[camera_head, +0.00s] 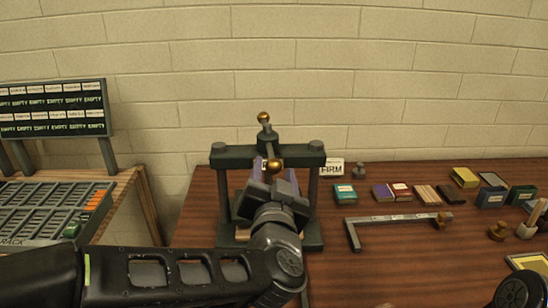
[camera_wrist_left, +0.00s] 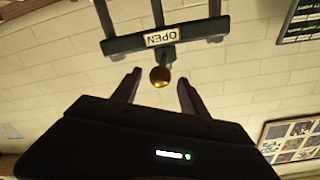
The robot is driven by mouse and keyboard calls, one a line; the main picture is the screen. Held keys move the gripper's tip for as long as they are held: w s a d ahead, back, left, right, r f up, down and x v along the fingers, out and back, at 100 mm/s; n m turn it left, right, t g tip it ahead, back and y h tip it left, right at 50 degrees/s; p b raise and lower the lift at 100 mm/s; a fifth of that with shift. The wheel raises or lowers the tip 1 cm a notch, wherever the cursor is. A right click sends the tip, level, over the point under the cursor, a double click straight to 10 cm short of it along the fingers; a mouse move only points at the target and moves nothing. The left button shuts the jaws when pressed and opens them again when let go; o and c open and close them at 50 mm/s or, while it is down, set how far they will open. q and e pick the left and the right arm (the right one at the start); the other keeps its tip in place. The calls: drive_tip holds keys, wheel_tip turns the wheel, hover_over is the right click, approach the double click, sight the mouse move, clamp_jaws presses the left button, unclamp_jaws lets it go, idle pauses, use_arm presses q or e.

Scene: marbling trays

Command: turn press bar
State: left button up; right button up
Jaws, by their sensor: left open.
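The press (camera_head: 222,156) is a dark green frame on the table against the wall. Its press bar (camera_head: 268,141) runs from a brass ball at the top to a nearer brass ball (camera_head: 274,165). My left gripper (camera_head: 275,177) is in front of the press, fingers pointing at it. In the left wrist view its jaws (camera_wrist_left: 158,84) are open, and the brass ball (camera_wrist_left: 160,76) shows between the fingertips with gaps on both sides. Whether the ball is at fingertip depth is unclear. My left arm hides the press's lower middle.
A FIRM sign (camera_head: 331,168) stands right of the press. A grey angled bar (camera_head: 395,218) and several small boxes and blocks lie on the table (camera_head: 400,265) to the right. A rack (camera_head: 50,210) and an EMPTY-marked board (camera_head: 55,108) are at left.

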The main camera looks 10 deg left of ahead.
sight(274, 157)
use_arm(q)
drive_tip(key=x, duration=0.6)
drive_tip(key=shift+s, duration=0.1)
drive_tip(key=shift+c, duration=0.3)
clamp_jaws()
idle(0.9)
